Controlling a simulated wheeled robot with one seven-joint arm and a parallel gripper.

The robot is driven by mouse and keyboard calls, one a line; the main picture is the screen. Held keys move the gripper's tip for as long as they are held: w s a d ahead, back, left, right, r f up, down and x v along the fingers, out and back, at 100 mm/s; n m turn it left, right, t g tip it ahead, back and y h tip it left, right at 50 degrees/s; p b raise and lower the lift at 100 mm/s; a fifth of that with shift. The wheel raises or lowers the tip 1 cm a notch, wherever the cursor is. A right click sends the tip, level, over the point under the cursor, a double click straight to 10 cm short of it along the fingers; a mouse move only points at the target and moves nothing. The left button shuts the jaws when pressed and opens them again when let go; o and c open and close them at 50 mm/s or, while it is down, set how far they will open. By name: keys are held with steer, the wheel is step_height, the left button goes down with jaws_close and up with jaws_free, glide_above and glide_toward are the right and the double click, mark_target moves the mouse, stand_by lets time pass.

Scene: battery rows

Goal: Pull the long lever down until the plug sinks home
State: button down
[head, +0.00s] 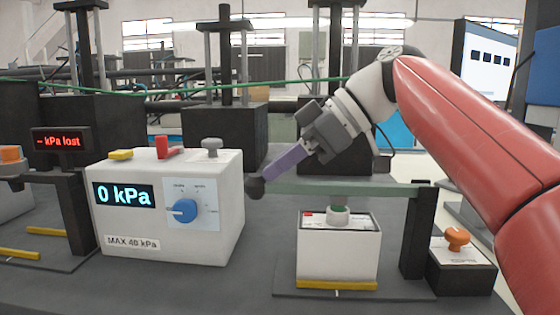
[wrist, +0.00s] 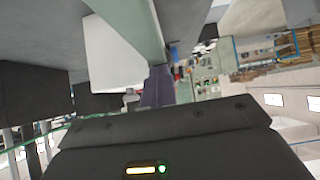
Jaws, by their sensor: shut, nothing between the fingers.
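The long lever (head: 345,188) is a grey-green bar. It lies about level, with a dark ball knob (head: 256,188) at its left end and a black post (head: 418,240) at its right. The plug (head: 338,215) is a pale grey round piece with a green part, at the top of a white battery box (head: 338,255) below the lever. How deep it sits is unclear. My gripper (head: 272,177) is shut and empty, its purple fingers slanting down beside the knob; I cannot tell whether they touch it. In the wrist view, the lever (wrist: 135,28) runs close above the fingers (wrist: 157,88).
A white box (head: 215,215) with a "0 kPa" display and blue dial stands left of the knob. A red display (head: 63,139) reads "– kPa lost". An orange knob (head: 457,238) sits on a black block at right. Black presses stand behind.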

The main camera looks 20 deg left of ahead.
steer(key=shift+f, duration=0.25)
